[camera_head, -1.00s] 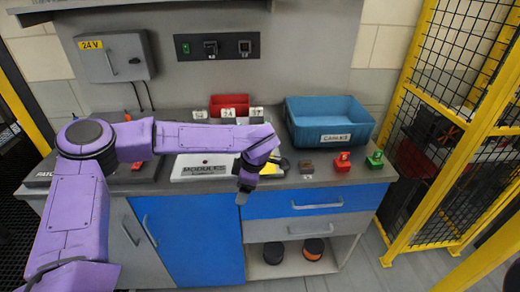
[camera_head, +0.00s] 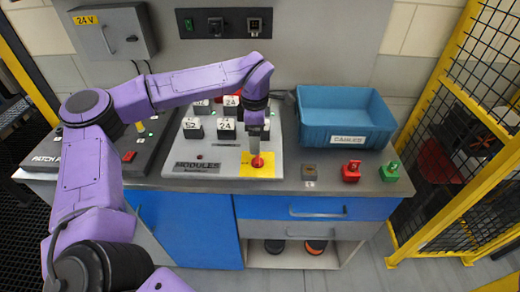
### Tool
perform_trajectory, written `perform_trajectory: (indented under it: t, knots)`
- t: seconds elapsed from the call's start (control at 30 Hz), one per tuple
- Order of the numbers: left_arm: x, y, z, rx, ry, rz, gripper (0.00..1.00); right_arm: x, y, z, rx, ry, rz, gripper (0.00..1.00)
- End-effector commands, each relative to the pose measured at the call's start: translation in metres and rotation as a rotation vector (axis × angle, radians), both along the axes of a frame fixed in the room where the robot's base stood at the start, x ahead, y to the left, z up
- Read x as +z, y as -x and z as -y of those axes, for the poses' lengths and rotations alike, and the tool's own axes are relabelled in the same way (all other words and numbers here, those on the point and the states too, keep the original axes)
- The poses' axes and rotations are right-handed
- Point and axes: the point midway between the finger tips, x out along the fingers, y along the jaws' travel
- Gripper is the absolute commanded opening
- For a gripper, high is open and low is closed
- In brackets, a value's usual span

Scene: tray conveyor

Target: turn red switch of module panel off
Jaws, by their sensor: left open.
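The module panel (camera_head: 177,168) is a light board labelled MODULES on the counter, with several numbered modules (camera_head: 226,129) standing on it. The red switch (camera_head: 257,161) sits on a yellow plate (camera_head: 246,171) at the panel's front right corner. My left gripper (camera_head: 256,150) points down directly over the red switch, very close to it. I cannot tell whether it touches. Its fingers are seen edge-on and hide the part of the plate behind them. My right gripper is not in view.
A blue bin (camera_head: 312,132) labelled CABLES stands right of the panel. A patch panel (camera_head: 100,160) lies left. A yellow-framed mesh fence (camera_head: 460,110) stands right.

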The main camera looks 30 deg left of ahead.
Motion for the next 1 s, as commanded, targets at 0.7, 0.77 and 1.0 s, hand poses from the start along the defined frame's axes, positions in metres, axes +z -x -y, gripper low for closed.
perform_trajectory:
  t: [0.7, 0.77, 1.0]
  knots:
    - [-0.076, -0.002, 0.002, -0.004, -0.002, 0.001, 0.72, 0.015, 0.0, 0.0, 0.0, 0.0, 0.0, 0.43]
    - [-0.076, -0.002, 0.002, -0.004, -0.002, 0.001, 0.53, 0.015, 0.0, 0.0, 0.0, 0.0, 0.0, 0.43]
    - [-0.076, -0.002, 0.002, -0.003, -0.002, 0.001, 0.23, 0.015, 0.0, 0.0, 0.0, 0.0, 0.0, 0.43]
